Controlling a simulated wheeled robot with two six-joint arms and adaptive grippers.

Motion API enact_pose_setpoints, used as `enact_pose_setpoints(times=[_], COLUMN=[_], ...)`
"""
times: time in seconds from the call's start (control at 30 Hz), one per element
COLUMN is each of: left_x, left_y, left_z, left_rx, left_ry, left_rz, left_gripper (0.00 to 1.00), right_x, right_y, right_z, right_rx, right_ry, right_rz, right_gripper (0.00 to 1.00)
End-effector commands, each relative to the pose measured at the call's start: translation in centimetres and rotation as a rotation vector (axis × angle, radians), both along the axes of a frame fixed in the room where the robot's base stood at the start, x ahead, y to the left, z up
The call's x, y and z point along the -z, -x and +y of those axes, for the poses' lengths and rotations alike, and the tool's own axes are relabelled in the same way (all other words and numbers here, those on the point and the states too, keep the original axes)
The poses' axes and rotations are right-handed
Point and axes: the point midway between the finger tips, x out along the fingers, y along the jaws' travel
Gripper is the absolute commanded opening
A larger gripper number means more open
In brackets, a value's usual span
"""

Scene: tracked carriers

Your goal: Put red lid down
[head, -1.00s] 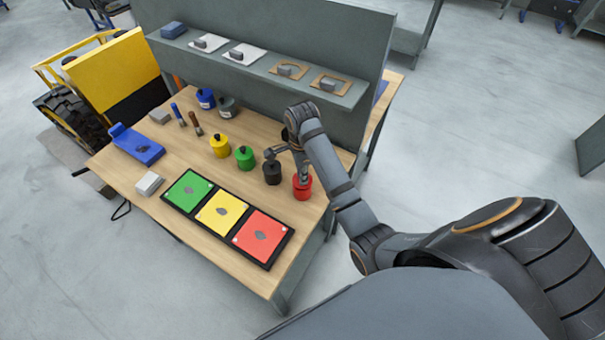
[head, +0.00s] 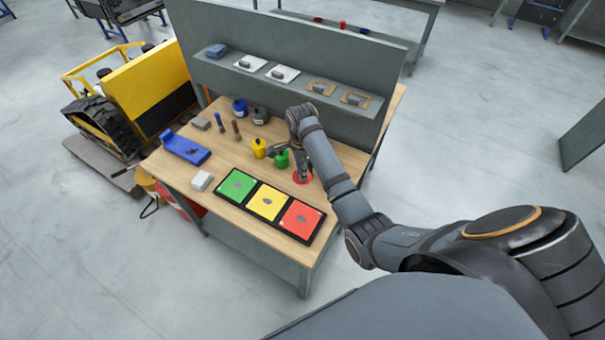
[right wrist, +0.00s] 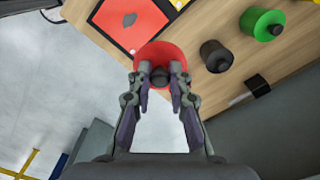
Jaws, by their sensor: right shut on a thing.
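The red lid (head: 302,179) is a round disc near the right edge of the table in the head view. In the right wrist view the red lid (right wrist: 150,49) has a dark knob (right wrist: 160,75) at its centre. My right gripper (right wrist: 160,82) is shut on that knob, one finger on each side. In the head view my right gripper (head: 302,170) stands over the lid and covers part of it. I cannot tell whether the lid rests on something or hangs free. My left gripper is not in view.
A black pot (right wrist: 216,57) and a green pot (right wrist: 262,24) stand beside the red lid. A yellow pot (head: 259,149) is farther left. The tray with green, yellow and red panels has a dark frame (head: 276,229). A shelf (head: 300,84) rises behind.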

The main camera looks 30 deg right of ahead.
Motion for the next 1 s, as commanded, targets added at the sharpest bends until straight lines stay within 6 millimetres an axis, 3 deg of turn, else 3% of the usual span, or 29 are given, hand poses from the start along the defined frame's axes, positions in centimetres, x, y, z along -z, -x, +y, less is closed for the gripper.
enact_pose_setpoints(times=[0.17,0.27,0.6,0.7,1.0], left_x=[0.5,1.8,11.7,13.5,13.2], left_y=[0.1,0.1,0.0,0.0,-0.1], left_z=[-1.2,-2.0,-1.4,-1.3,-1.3], left_rx=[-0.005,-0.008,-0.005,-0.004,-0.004], left_ry=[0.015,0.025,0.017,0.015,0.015], left_rz=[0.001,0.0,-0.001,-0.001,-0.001], left_gripper=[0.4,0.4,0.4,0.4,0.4], right_x=[0.2,1.6,11.5,13.2,13.0], right_y=[-0.1,-0.1,-0.1,-0.1,-0.1], right_z=[0.0,-0.1,-0.1,-0.1,-0.1], right_rx=[0.0,0.0,0.0,0.0,0.0], right_ry=[0.001,0.001,0.001,0.001,0.001], right_rz=[0.0,0.001,0.0,-0.001,0.0], right_gripper=[0.0,0.0,0.0,0.0,0.0])
